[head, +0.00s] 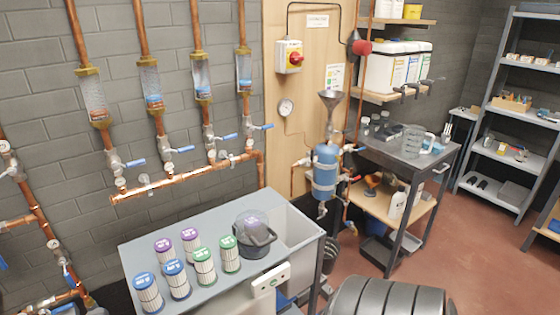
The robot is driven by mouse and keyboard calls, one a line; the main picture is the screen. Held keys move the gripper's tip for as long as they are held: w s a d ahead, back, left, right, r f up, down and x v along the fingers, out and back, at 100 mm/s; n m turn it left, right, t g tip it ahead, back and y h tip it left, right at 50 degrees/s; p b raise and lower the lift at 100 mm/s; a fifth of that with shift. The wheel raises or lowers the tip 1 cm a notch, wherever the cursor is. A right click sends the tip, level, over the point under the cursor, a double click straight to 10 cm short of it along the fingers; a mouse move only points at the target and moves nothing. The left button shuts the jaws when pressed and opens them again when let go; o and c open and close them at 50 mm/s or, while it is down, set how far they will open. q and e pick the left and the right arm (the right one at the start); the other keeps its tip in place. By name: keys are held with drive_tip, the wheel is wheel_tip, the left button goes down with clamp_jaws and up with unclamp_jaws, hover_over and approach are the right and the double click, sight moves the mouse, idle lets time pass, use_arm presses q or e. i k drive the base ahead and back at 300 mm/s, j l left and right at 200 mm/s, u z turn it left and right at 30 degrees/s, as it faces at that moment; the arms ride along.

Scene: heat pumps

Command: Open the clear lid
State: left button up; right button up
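A dark, rounded, see-through vessel or cover (255,236) sits on the grey bench top, right of the filter cartridges. A purple shape shows faintly through its top. It appears closed, but I cannot tell where the clear lid ends and the body begins.
Several cartridges with purple, blue and green tops (203,266) stand close on its left. An open basin (298,232) is on its right. A white box (270,280) is at the bench front. A dark ribbed object (385,298) stands at the bottom. Copper pipes (185,178) run behind.

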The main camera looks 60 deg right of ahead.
sight(264, 240)
drive_tip(key=z, duration=1.75)
